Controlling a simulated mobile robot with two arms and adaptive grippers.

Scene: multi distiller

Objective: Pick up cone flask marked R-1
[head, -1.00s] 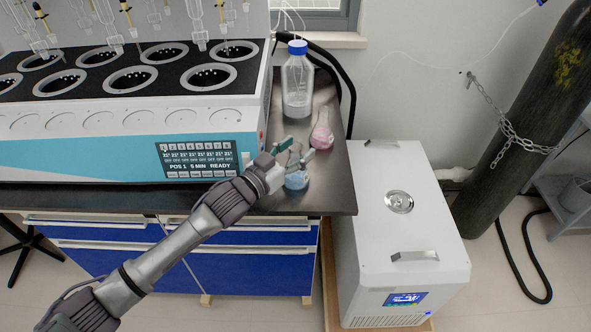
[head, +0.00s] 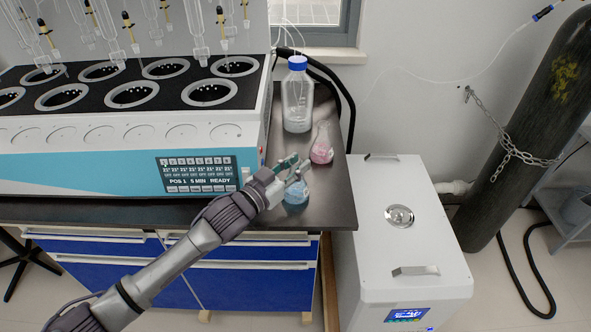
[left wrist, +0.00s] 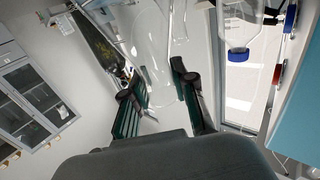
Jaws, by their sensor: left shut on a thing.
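A clear cone flask with blue liquid (head: 296,194) is near the front right of the dark bench in the head view. My left gripper (head: 296,168) is shut on its narrow upper part, and the fingers partly hide the neck. In the left wrist view the clear glass (left wrist: 152,38) extends between the two green-padded fingers of my left gripper (left wrist: 158,72). A second cone flask with pink liquid (head: 321,150) stands just behind and to the right, apart from the gripper. No R-1 marking is readable on either flask. My right gripper is not in view.
A blue-capped bottle (head: 297,95) stands at the back of the bench (head: 325,205). The distiller (head: 110,155) fills the left side, close to my gripper. A white floor unit (head: 410,235) and a chained gas cylinder (head: 525,130) are to the right.

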